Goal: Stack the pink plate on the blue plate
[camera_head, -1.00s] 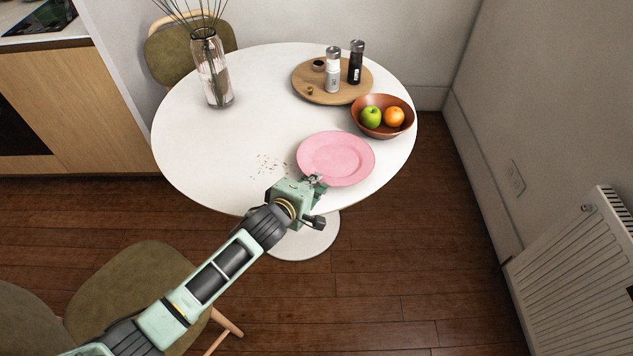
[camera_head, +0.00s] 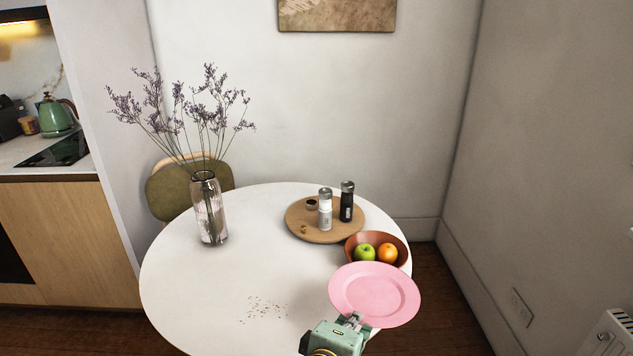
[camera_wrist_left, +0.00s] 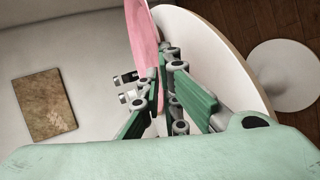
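The pink plate (camera_head: 376,294) is in front of the fruit bowl in the head view, its far edge overlapping the bowl's lower edge. It appears raised above the table. My left gripper (camera_head: 354,321) is at the plate's near rim. In the left wrist view the pink plate (camera_wrist_left: 143,45) stands edge-on between the fingers of my left gripper (camera_wrist_left: 162,85), which are closed on its rim. The blue plate is in neither view now. My right gripper is not in view.
The white round table (camera_head: 185,290) carries a glass vase (camera_head: 209,215) with dry flowers, a wooden board (camera_head: 296,222) with two shakers, and a brown bowl (camera_head: 398,245) with an apple and an orange. Crumbs (camera_head: 265,309) lie left of the plate. The table's left front is clear.

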